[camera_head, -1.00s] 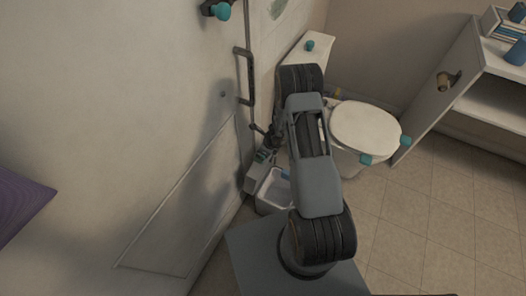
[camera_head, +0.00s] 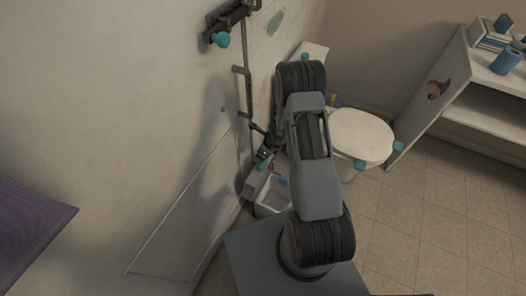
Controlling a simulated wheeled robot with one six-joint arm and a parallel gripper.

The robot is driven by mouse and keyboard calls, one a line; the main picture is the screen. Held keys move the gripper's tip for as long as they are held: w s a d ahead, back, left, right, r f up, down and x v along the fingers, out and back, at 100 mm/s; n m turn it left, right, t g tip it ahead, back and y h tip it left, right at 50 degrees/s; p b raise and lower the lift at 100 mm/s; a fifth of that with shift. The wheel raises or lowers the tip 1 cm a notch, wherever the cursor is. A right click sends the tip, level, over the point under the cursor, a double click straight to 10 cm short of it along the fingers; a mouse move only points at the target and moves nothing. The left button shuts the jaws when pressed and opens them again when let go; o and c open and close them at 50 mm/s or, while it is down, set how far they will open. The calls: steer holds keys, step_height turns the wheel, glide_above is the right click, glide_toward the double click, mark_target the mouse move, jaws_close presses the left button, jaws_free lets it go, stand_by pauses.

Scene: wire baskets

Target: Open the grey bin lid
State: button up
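The grey bin (camera_head: 270,208) stands on the floor beside the wall, left of the toilet and partly behind my arm. Its pale inside seems to show from above. A grey panel (camera_head: 252,182), which looks like the lid, stands tilted up at its wall side. My gripper (camera_head: 264,155) is small and dark, just above and behind the bin and near the panel. Whether it touches the panel cannot be told. Its fingers are too small and dark to show if they are open or shut.
A white toilet (camera_head: 358,135) with teal knobs stands right of my arm. A dark pipe rail (camera_head: 243,90) runs down the wall at left. A white shelf (camera_head: 500,90) stands at the right. The tiled floor (camera_head: 440,220) at lower right is clear.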

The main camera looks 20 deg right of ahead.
steer(key=p+v, duration=0.3)
steer(key=v, duration=0.1)
steer(key=shift+w+a+r, duration=0.3)
steer(key=shift+w+r, duration=0.1)
stand_by(0.6)
